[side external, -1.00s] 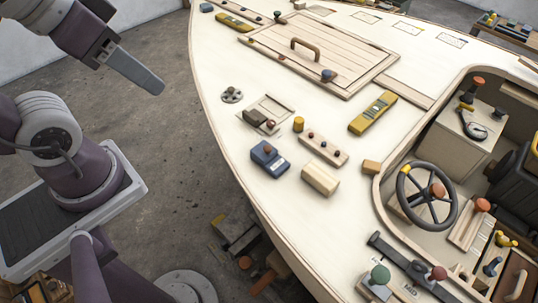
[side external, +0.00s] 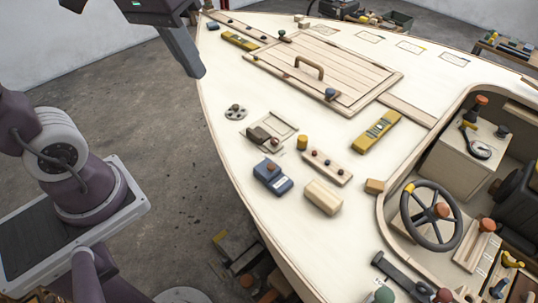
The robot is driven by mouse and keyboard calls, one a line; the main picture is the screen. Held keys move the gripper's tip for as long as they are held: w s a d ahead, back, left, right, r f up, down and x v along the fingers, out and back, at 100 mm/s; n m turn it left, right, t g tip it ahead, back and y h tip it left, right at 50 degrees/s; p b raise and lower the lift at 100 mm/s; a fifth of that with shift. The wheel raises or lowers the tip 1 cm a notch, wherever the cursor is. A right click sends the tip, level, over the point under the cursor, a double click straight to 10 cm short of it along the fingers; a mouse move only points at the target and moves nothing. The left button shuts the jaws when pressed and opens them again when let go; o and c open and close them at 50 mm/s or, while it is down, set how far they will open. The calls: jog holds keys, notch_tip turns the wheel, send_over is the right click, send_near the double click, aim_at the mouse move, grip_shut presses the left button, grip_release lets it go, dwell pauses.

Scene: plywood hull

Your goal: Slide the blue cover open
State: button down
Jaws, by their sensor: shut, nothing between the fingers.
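A small blue box (side external: 272,177) with a light label and a reddish knob sits on the pale deck near its left edge. No other larger blue part shows, and I cannot tell whether it is the cover or whether it is open. Just above it, a recessed frame (side external: 284,124) holds a dark sliding piece (side external: 258,136), which sits at the frame's left end. My gripper (side external: 196,70) is shut and empty, pointing down beside the deck's upper left edge. It is well above and left of the blue box, touching nothing visible.
A wooden block (side external: 323,197), a strip with several knobs (side external: 326,166) and a yellow peg (side external: 302,142) stand close to the blue box. A hatch with a handle (side external: 310,67) lies farther back. A cockpit with a steering wheel (side external: 432,214) is at right.

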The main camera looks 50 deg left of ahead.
jog(key=w+a+f+n+g+h, duration=0.1)
jog(key=w+f+n+g, duration=0.3)
jog(key=w, duration=0.6)
jog(key=n+g+h, duration=0.2)
jog(key=n, duration=0.1)
send_near(270, 160)
jog(key=shift+n, duration=0.3)
notch_tip(270, 160, down, 5)
jog(key=shift+w+r, duration=0.1)
jog(key=shift+r, duration=0.05)
jog(key=s+d, duration=0.2)
jog(key=shift+d+f, duration=0.25)
jog(key=shift+d, duration=0.15)
jog(key=shift+s+d, duration=0.3)
jog(key=d, duration=0.6)
jog(key=shift+d, duration=0.2)
